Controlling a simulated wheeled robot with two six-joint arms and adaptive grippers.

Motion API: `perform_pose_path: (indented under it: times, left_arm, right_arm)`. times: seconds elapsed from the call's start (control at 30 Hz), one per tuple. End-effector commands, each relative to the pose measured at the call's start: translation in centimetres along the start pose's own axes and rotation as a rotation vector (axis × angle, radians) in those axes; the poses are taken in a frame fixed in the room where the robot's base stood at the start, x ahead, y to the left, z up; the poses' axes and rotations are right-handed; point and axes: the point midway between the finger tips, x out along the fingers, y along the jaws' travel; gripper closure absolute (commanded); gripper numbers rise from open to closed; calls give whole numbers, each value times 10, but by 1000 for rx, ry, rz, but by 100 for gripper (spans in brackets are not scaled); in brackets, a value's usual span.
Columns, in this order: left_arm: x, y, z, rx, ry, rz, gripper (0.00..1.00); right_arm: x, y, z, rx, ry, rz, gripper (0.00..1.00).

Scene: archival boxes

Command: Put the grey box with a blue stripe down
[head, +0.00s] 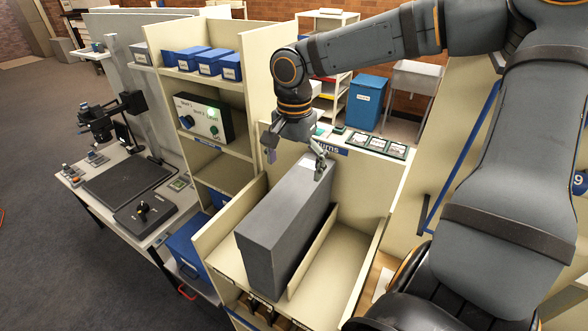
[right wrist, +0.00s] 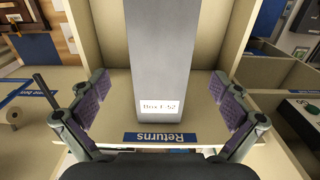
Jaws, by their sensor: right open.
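The grey box (head: 285,222) stands upright in the left bay of a cream open-topped bin (head: 345,285), beside a low divider. Its lower edge is partly hidden, and I see no blue stripe on the faces in view. It also shows in the right wrist view (right wrist: 160,50), with a white label at its near end. My right gripper (head: 296,158) is open at the labelled far end of the box. In the right wrist view its purple-padded fingers (right wrist: 163,98) are on either side of the box, with gaps between. My left gripper is out of view.
A blue "Returns" sign (right wrist: 160,137) is on the bin's edge. The bay right of the divider is empty. A cream shelf (head: 215,85) with several blue boxes and a control panel (head: 203,118) stands left. A desk (head: 125,190) with a camera stand is further left.

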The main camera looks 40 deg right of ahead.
Motion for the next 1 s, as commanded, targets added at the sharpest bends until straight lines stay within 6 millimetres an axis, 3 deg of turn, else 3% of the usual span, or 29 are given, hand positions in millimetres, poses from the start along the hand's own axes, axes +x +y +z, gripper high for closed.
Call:
perform_pose_path:
  times: [0.1, 0.3, 1.0]
  left_arm:
    - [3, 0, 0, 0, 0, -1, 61]
    - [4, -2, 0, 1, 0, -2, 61]
    - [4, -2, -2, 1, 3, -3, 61]
  right_arm:
    - [-23, 0, -1, 2, 4, -1, 0]
    - [-41, 0, 0, 1, 0, 1, 0]
    - [-42, 0, 0, 0, 0, 2, 0]
